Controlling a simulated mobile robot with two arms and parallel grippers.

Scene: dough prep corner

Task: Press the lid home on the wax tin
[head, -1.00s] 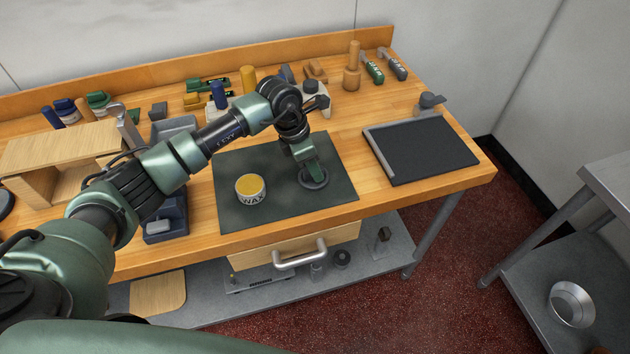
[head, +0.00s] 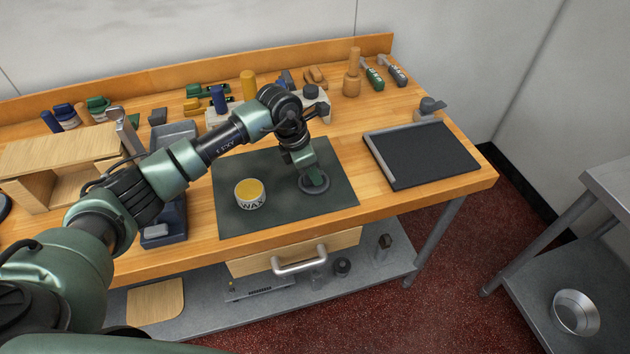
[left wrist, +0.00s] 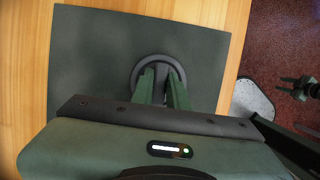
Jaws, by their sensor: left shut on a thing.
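The wax tin (head: 250,196) stands upright and open on the dark mat (head: 232,222), with yellow wax showing at its top and the word WAX on its side. The round dark grey lid (head: 315,187) is to its right, at or just above the mat. My left gripper (head: 316,178) points down at the lid with its fingers shut on it. In the left wrist view the lid (left wrist: 158,62) shows as a grey disc at the fingertips (left wrist: 163,80), which hide part of it. The tin is not visible there.
A black board (head: 420,155) with a metal edge lies to the right. A wooden shelf (head: 60,155) and a dark blue device (head: 165,225) stand to the left. Tools and bottles line the back. A drawer with a metal handle (head: 299,259) sits under the bench's front edge.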

